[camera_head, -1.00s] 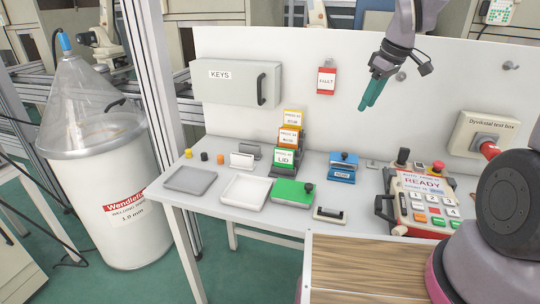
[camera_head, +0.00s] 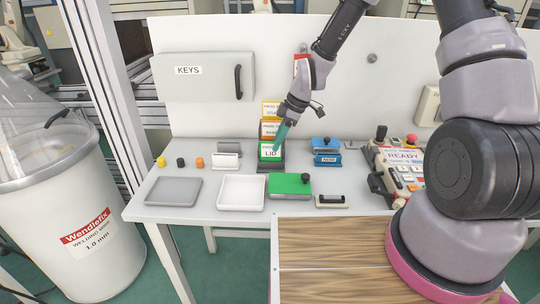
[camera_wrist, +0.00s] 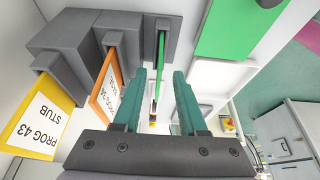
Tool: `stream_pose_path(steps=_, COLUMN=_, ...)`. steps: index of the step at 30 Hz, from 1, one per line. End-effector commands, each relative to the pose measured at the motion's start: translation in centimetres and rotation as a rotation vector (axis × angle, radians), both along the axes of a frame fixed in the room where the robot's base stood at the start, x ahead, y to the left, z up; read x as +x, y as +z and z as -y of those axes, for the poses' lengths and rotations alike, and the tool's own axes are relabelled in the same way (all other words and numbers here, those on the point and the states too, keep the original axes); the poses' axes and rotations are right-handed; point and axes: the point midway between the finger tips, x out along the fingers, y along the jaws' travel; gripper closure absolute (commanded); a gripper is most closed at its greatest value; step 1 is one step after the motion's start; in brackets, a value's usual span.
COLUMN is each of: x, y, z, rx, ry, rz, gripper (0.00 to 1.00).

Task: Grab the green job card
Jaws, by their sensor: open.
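The green job card (camera_head: 268,152), marked LID, stands upright in the lowest, front slot of a dark stepped holder (camera_head: 270,167) on the bench. In the wrist view the green card (camera_wrist: 161,55) shows edge-on as a thin strip rising from its grey slot. My gripper (camera_head: 282,137) is at the card's right upper side, its teal fingers pointing down and overlapping the card in the head view. In the wrist view my gripper (camera_wrist: 158,78) is open and empty, and the card's edge lines up with the gap between the fingertips. I cannot tell whether the fingers touch it.
An orange card (camera_wrist: 107,87) and a yellow card (camera_wrist: 38,118) stand in the higher slots close behind. A blue item (camera_head: 326,152) stands to the right.

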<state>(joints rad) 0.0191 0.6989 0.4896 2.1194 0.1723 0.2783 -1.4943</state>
Motion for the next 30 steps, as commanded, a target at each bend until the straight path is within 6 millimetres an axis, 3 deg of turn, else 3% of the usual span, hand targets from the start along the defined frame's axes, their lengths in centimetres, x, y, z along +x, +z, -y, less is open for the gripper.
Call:
stream_pose_path(steps=12, x=0.2, y=-4.5, z=-2.1, rx=0.000, ry=-0.001, rz=-0.002, gripper=0.59)
stream_pose_path(steps=21, x=0.2, y=-5.0, z=-2.3, rx=-0.001, ry=0.000, rz=0.001, gripper=0.59)
stream_pose_path(steps=22, x=0.2, y=-5.0, z=-2.3, rx=-0.001, ry=0.000, rz=0.001, gripper=0.66)
stream_pose_path(steps=24, x=0.2, y=-5.0, z=-2.3, rx=-0.001, ry=-0.001, rz=0.001, gripper=0.93)
stream_pose_path(steps=25, x=0.2, y=-5.0, z=-2.3, rx=-0.001, ry=-0.001, rz=0.001, gripper=1.00)
stream_pose_path(steps=30, x=0.2, y=-5.0, z=-2.3, rx=-0.001, ry=-0.001, rz=0.001, gripper=1.00)
